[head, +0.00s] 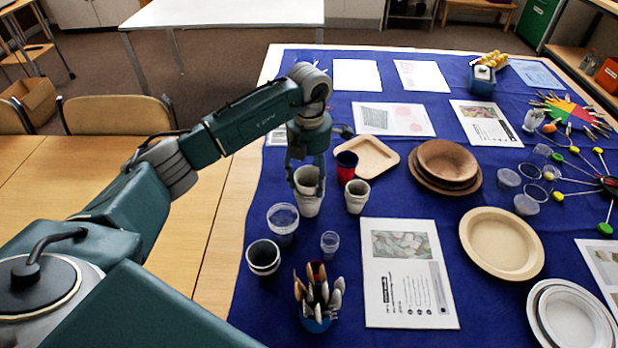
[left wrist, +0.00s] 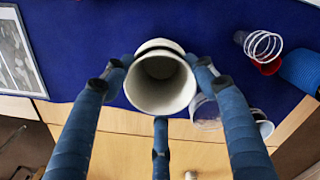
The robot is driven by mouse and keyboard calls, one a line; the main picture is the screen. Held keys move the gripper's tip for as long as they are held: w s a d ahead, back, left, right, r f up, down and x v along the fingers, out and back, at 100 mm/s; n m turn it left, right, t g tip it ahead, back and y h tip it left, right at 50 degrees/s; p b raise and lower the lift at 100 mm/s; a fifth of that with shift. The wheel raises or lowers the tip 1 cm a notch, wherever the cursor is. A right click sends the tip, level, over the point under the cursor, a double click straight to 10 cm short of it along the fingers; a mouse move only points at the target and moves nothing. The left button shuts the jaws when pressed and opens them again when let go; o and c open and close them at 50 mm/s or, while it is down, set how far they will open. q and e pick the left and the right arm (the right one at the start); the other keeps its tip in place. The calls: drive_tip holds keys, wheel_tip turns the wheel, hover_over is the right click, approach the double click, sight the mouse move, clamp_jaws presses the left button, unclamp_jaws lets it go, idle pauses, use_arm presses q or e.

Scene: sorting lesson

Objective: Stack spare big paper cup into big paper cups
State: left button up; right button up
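My left gripper (head: 306,190) has its fingers around a pale big paper cup (head: 308,205) and looks shut on it. In the left wrist view, the gripper (left wrist: 160,85) has two fingers at the cup's sides and a third at its lower rim. The cup's open mouth (left wrist: 160,85) faces that camera. A second pale rim (left wrist: 160,44) shows just behind it; I cannot tell whether the two are nested. Another pale paper cup (head: 357,197) stands just to the right. A dark-sided cup with a pale rim (head: 263,258) stands nearer. My right gripper is not in view.
A clear cup (head: 283,220), a small clear cup (head: 330,243) and a utensil holder (head: 316,324) stand close by. A red cup (head: 346,168) and a square plate (head: 372,160) are behind. A printed sheet (head: 405,275) lies flat to the right.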

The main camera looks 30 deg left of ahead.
use_arm(q)
drive_tip(key=shift+o, duration=1.3)
drive_tip(key=shift+f, duration=0.15)
drive_tip(key=shift+r, duration=0.3)
drive_tip(key=shift+r+p, duration=0.6)
drive_tip(key=shift+p, duration=0.05)
wheel_tip(320, 180, up, 12)
drive_tip(key=b, duration=0.2)
drive_tip(key=shift+f+b, duration=0.25)
drive_tip(key=shift+b, duration=0.1)
